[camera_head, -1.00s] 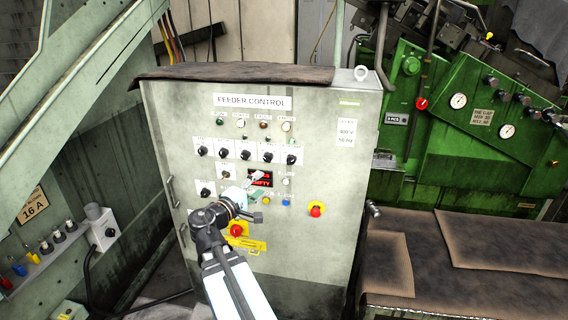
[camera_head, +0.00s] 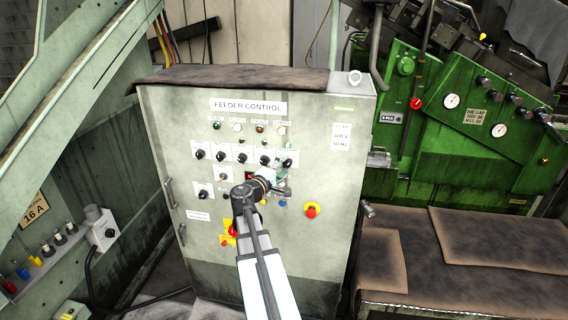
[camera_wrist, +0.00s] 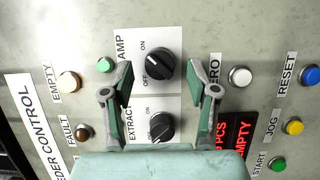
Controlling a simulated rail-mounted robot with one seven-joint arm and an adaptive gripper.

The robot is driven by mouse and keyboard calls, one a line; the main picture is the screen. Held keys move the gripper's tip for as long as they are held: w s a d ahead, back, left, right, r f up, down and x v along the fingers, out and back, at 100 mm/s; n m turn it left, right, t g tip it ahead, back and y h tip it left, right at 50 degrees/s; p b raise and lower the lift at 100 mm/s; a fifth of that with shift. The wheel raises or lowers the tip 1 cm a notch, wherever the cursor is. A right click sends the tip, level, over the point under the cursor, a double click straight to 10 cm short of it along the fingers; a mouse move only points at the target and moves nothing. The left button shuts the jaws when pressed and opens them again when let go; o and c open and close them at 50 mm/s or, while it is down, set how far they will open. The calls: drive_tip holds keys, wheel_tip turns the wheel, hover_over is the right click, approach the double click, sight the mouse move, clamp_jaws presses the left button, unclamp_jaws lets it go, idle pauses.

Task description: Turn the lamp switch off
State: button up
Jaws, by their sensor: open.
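The lamp switch (camera_wrist: 160,64) is a black rotary knob on a white plate with ON and OFF marks, its label partly cut to "AMP". I cannot tell for sure which mark it points to. In the head view the lamp switch (camera_head: 287,162) is the rightmost knob of a row. My gripper (camera_wrist: 159,70) is open and empty, facing the panel. Its green-padded fingers appear on either side of the lamp switch in the wrist view; whether they touch it is unclear. In the head view my gripper (camera_head: 284,178) is just below the switch.
The EXTRACT knob (camera_wrist: 160,127) sits beside the lamp switch, between the fingers' lower parts. A white button (camera_wrist: 240,76), a green lamp (camera_wrist: 105,64) and a red display (camera_wrist: 236,135) are close by. A red emergency button (camera_head: 311,211) is lower right on the feeder cabinet (camera_head: 330,240).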

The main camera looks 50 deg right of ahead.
drive_tip(key=shift+d, duration=0.55)
clamp_jaws()
